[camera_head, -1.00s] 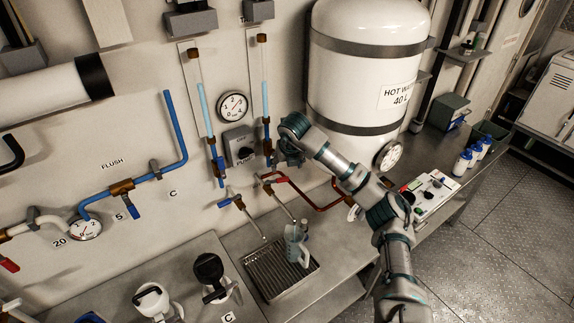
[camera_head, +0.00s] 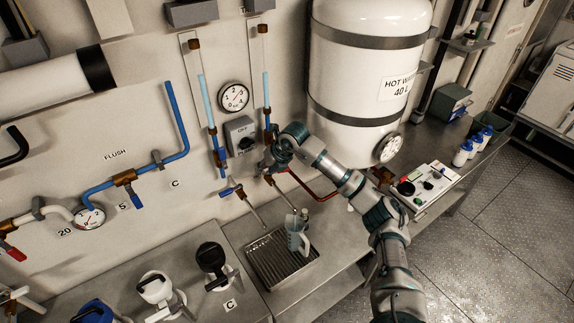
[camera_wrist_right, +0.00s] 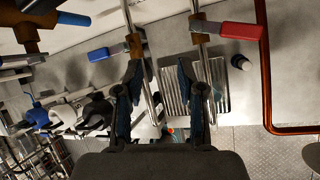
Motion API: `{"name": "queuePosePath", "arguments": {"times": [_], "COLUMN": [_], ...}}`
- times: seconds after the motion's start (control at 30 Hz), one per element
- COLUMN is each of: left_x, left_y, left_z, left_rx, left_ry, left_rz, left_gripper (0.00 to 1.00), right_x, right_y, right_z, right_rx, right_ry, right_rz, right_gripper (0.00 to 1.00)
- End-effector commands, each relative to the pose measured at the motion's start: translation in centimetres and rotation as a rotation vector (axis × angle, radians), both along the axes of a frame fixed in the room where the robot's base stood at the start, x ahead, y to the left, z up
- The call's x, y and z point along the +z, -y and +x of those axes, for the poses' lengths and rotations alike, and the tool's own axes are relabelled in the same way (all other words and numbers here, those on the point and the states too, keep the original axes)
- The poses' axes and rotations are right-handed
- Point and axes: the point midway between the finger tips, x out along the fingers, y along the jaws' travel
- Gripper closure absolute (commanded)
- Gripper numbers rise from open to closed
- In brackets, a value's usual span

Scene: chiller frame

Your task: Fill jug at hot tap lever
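The clear bluish jug (camera_head: 297,232) stands on the ribbed drip tray (camera_head: 268,262) under the taps. My right gripper (camera_head: 266,170) is up at the hot tap, against the wall side, and covers its red lever in the head view. In the right wrist view, my right gripper (camera_wrist_right: 158,85) has its two fingers apart with nothing clearly held between them. The red lever (camera_wrist_right: 238,30) lies beyond the right finger there, on a brass tap body. The blue lever (camera_head: 228,189) of the cold tap is left of my gripper. My left gripper is not in view.
The hot water tank (camera_head: 365,75) stands close behind my right arm. A copper pipe (camera_head: 318,192) runs from it. A control panel (camera_head: 428,186) lies right on the counter.

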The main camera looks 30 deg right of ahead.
Motion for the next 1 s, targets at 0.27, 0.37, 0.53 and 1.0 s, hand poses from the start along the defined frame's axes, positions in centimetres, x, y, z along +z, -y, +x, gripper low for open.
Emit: {"name": "queuePosePath", "arguments": {"times": [0.27,0.37,0.53,1.0], "left_x": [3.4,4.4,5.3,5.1], "left_y": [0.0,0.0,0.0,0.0], "left_z": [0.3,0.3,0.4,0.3], "left_rx": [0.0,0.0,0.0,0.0], "left_ry": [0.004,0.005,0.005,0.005], "left_rz": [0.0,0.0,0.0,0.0], "left_gripper": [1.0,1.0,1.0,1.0], "right_x": [-3.4,-4.1,-6.2,-8.7], "right_y": [-6.5,-3.0,5.0,9.5], "right_z": [0.7,-0.1,-2.7,-1.7], "right_rx": [-0.098,-0.294,-0.613,-0.773], "right_ry": [0.345,0.491,0.682,0.77], "right_rz": [0.741,0.933,1.063,1.049], "right_gripper": [0.61,0.61,0.61,0.61]}}
